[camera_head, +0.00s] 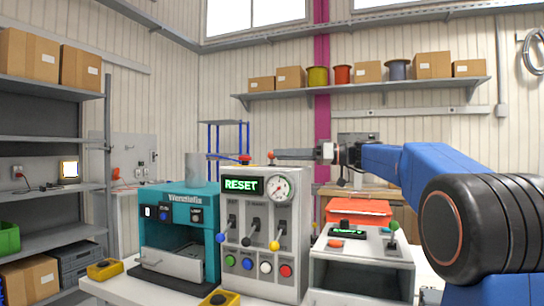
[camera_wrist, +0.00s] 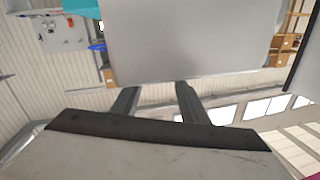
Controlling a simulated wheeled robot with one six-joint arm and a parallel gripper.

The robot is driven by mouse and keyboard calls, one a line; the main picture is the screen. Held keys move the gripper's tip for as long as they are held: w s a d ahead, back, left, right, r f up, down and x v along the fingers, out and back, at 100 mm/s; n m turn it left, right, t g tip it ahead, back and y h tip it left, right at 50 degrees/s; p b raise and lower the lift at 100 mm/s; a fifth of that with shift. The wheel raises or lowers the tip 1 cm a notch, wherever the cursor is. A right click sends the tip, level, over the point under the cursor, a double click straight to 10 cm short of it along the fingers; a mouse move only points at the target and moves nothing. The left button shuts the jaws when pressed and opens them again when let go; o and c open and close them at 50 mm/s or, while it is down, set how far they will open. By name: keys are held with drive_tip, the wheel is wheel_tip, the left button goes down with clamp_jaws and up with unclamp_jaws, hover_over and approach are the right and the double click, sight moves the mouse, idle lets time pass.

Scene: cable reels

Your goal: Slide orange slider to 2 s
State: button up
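A grey machine (camera_head: 362,262) stands right of centre on the table in the head view. Its sloped top carries a small green display (camera_head: 347,233), a green-topped lever (camera_head: 394,228) and a small orange piece (camera_head: 334,243), which looks like the orange slider. Its scale is too small to read. My gripper (camera_head: 290,154) reaches in from the right, above and behind the grey control box, well above the orange piece. In the wrist view my gripper (camera_wrist: 155,88) has its two fingers apart with nothing between them. A plain grey surface lies beyond them; the orange piece does not show there.
A grey control box (camera_head: 262,285) with a RESET display, gauge, levers and buttons stands left of the machine. A teal machine (camera_head: 160,210) is farther left. An orange crate (camera_head: 358,208) sits behind. Yellow button boxes (camera_head: 104,269) lie on the table (camera_head: 130,291).

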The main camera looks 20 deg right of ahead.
sight(272, 158)
drive_tip(key=shift+x, duration=2.15)
